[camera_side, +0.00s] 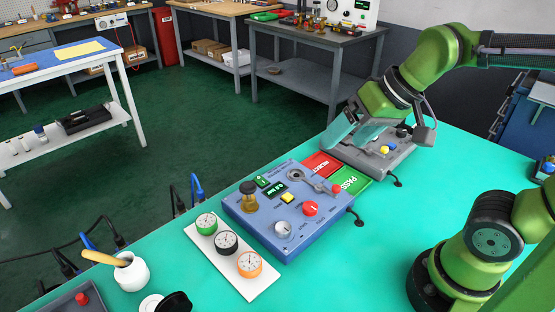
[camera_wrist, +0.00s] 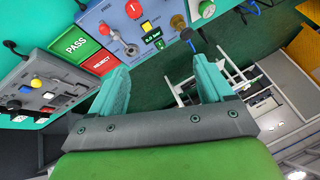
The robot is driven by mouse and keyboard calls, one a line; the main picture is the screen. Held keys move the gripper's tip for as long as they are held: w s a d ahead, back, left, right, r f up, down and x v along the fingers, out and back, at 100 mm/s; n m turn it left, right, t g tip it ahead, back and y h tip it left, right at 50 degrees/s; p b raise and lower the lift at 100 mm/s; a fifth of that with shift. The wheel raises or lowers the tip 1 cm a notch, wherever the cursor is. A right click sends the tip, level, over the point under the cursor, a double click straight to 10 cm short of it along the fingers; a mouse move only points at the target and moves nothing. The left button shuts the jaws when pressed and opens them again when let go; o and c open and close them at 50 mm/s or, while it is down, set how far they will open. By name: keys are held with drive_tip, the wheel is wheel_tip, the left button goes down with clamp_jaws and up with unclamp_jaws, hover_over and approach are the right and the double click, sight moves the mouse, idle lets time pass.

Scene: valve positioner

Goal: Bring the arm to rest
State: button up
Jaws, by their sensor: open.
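My green arm ends in my gripper (camera_side: 350,138), which is open, with its two teal fingers apart and nothing between them. In the side view it hangs over the far end of the bench, by the grey box and the red REJECT plate. In the wrist view my gripper (camera_wrist: 161,66) has the blue valve positioner panel (camera_wrist: 107,13) beyond its fingertips. The panel (camera_side: 241,207) has a brass knob, a grey lever, a lit green display, a yellow button and red and grey knobs. Whether the fingers touch anything is hard to tell, but they look clear.
A red REJECT plate (camera_side: 320,165) and green PASS plate (camera_side: 350,180) lie between the panel and a grey box (camera_side: 370,158) with knobs. A white board (camera_side: 225,262) with three gauges lies at the front. A white pot (camera_side: 132,272) stands left.

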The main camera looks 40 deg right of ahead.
drive_tip(key=s+d, duration=0.1)
drive_tip(key=s+f+t, duration=0.1)
drive_tip(key=shift+s+d+m, duration=0.4)
